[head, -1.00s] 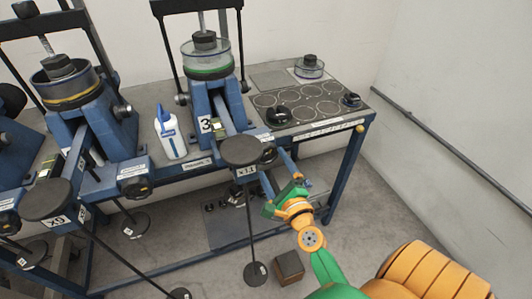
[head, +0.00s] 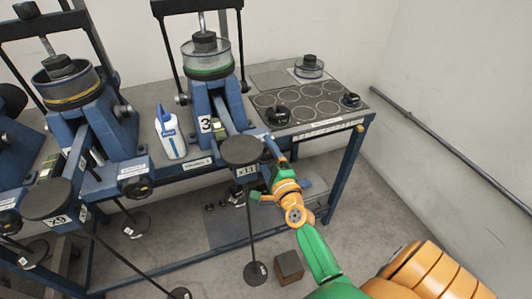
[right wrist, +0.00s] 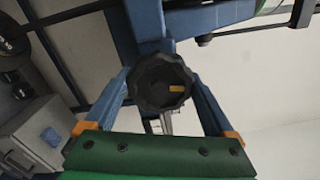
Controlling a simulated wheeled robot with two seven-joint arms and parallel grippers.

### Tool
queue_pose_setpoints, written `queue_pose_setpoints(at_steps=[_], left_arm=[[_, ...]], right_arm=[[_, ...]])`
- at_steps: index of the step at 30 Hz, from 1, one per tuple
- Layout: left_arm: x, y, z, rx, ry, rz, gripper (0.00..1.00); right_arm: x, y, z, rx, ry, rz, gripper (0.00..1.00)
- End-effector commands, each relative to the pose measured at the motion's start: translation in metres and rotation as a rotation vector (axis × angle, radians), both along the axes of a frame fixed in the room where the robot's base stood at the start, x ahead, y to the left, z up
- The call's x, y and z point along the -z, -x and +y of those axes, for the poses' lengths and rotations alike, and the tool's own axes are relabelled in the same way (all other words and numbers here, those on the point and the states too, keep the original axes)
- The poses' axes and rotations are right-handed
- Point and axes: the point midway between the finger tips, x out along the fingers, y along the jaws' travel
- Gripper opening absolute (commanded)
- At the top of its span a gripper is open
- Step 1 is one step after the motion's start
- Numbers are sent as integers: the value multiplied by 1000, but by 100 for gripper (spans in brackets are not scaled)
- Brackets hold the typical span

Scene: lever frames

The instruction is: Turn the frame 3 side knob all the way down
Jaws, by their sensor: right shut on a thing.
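Frame 3 (head: 218,92) is the blue lever frame with the number 3 on its front, near the bench's right end. Its black lobed side knob (right wrist: 162,83) shows in the right wrist view, with a small yellow mark on its face. My right gripper (head: 273,158) is at this knob, beside the round black weight plate (head: 243,151). In the right wrist view its two blue fingers (right wrist: 163,92) stand on either side of the knob and are shut on it. In the head view the gripper mostly hides the knob. My left gripper is not in view.
A second lever frame (head: 98,125) stands to the left, with a white and blue bottle (head: 170,134) between. A panel with round recesses (head: 308,104) lies right of frame 3. A brown block (head: 289,265) is on the floor, and a rail (head: 430,135) runs along the right wall.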

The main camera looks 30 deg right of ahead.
Motion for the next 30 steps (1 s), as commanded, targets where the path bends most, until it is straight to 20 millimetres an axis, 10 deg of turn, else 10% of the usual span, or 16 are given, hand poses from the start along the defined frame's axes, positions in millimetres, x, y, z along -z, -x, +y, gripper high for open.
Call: queue_pose_setpoints(at_steps=[6,7,8,30], left_arm=[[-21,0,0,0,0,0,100],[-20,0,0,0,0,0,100],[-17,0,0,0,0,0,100],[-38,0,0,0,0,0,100]], right_arm=[[-3,0,0,-3,677,166,0],[-2,0,0,-2,707,174,92],[0,0,0,-2,699,171,100],[-1,59,14,1,688,166,100]])
